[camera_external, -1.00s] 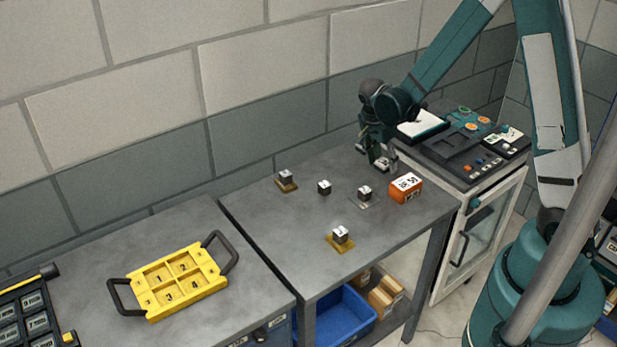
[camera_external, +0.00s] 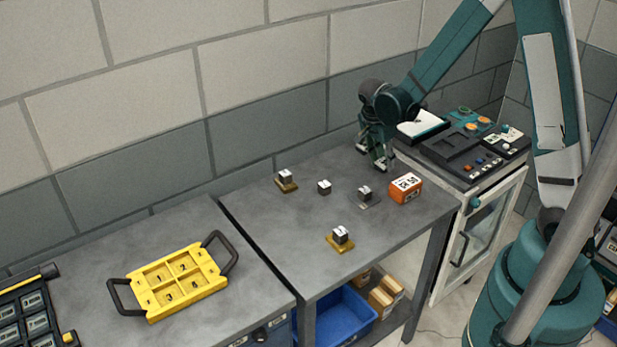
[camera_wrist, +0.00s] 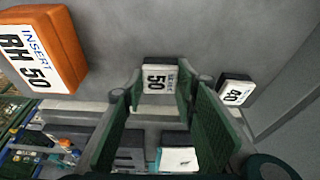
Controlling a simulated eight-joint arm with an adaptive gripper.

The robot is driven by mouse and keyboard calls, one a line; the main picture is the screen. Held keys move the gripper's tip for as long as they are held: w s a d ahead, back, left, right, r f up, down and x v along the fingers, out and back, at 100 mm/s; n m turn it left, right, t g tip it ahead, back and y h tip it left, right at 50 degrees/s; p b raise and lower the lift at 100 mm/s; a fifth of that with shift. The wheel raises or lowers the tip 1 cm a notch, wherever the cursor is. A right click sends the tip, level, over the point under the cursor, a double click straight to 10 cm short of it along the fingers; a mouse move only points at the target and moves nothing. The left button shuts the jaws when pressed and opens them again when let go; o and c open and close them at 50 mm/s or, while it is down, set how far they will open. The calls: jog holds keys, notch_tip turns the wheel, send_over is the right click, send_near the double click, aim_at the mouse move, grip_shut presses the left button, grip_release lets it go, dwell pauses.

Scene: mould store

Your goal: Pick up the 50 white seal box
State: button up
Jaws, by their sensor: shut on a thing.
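The 50 white seal box (camera_wrist: 158,79), a small dark box with a white label, is between the fingertips of my gripper (camera_wrist: 160,92) in the wrist view. My gripper is shut on it, one green finger along each side. In the external view my gripper (camera_external: 371,158) is low over the back right of the table, near the wall. The held box is mostly hidden there by the fingers. I cannot tell whether it touches the table. A similar white-labelled box marked 40 (camera_wrist: 235,91) is just right of the right finger, apart from the held box.
An orange insert box (camera_external: 406,190) is near the table's right edge; it also shows in the wrist view (camera_wrist: 45,50). Several small cubes (camera_external: 324,186) stand on the grey table (camera_external: 270,237). A control machine (camera_external: 440,160) stands close right. A yellow tray (camera_external: 190,299) is at left.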

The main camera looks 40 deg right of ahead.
aim_at(383, 162)
notch_tip(383, 162, up, 10)
jog(key=shift+p, duration=0.45)
dwell(0.3)
